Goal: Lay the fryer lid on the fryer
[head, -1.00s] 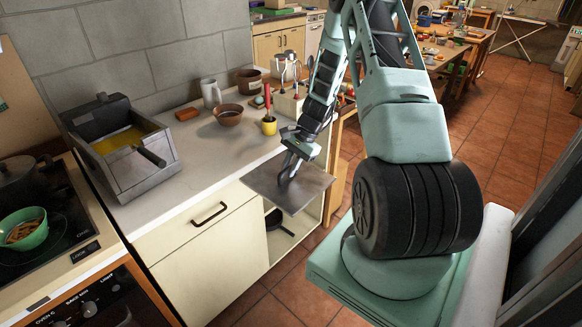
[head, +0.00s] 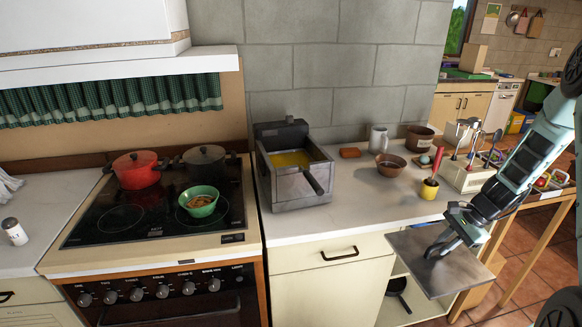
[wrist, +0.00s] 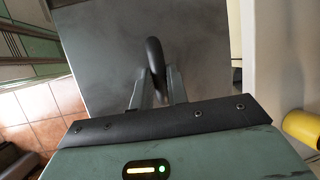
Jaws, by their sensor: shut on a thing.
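The fryer (head: 296,196) is a grey metal box with yellow oil inside, standing on the counter right of the stove. A basket handle (head: 314,184) sticks out over its front. The fryer lid (head: 408,257) is a flat grey metal plate, held in front of the counter's right part, away from the fryer. My gripper (head: 440,246) is shut on the lid's handle. In the wrist view the dark curved handle (wrist: 155,57) stands between my fingers, with the lid (wrist: 205,62) spread beyond it.
The counter front (head: 345,222) is bare. A green bowl (head: 199,203) and pots sit on the stove.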

